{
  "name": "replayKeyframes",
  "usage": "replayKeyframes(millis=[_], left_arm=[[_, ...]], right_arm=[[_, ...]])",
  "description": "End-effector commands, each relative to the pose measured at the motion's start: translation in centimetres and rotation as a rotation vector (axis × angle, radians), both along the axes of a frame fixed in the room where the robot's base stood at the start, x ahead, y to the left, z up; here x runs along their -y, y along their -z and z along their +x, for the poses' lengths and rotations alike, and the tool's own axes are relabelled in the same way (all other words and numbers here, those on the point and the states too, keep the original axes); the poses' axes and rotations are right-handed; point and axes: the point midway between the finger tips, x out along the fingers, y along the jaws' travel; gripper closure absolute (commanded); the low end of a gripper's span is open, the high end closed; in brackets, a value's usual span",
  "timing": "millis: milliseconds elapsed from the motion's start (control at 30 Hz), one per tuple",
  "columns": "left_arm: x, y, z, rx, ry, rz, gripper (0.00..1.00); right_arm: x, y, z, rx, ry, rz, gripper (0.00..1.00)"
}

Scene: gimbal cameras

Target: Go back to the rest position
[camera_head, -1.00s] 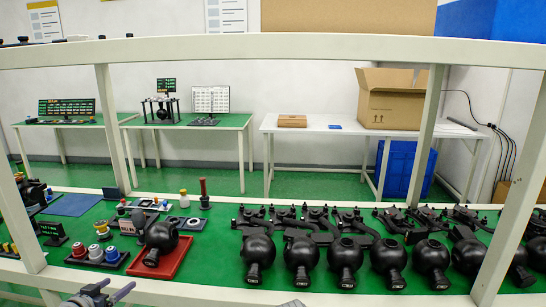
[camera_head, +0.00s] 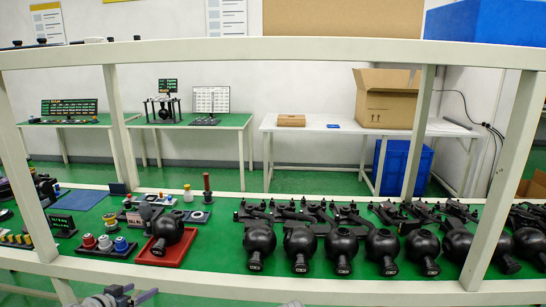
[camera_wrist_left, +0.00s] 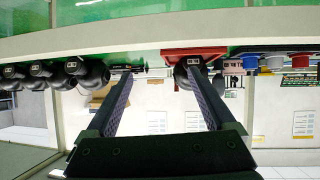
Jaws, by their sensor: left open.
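My left gripper (camera_head: 130,296) shows at the bottom edge of the head view, in front of the near rail and low at the left. In the left wrist view its two dark fingers (camera_wrist_left: 158,72) are spread wide apart, with nothing between them. That view is upside down, and the bench edge runs across it beyond the fingertips. The fingers touch nothing that I can see.
A white-framed green bench (camera_head: 215,262) stands ahead. On it are a red tray (camera_head: 178,255) with a black ball-shaped part (camera_head: 167,228) and a row of black gimbal cameras (camera_head: 300,242). White rails and posts edge it. Tables and a cardboard box (camera_head: 386,97) stand behind.

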Motion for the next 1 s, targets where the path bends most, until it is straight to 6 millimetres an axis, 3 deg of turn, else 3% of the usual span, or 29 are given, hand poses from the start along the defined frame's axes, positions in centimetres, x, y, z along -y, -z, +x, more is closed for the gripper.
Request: replayKeyframes(millis=[233,367,500,633,800,1000], left_arm=[[7.4,2.5,0.2,-0.154,0.121,-0.03,0.12],[12.7,4.5,-0.6,-0.284,0.197,-0.036,0.12],[19.6,7.2,-3.0,-0.49,0.278,-0.01,0.12],[24.8,9.3,-6.3,-0.688,0.306,0.058,0.12],[28.9,10.9,-10.4,-0.884,0.274,0.184,0.12],[31.0,11.5,-13.8,-1.003,0.196,0.318,0.12]], right_arm=[[0.0,0.0,0.0,0.0,0.0,0.0,0.5],[0.0,0.0,0.0,0.0,0.0,0.0,0.5],[0.0,0.0,0.0,0.0,0.0,0.0,0.5],[0.0,0.0,0.0,0.0,0.0,0.0,0.5],[0.0,0.0,0.0,0.0,0.0,0.0,0.5],[0.0,0.0,0.0,0.0,0.0,0.0,0.5]])
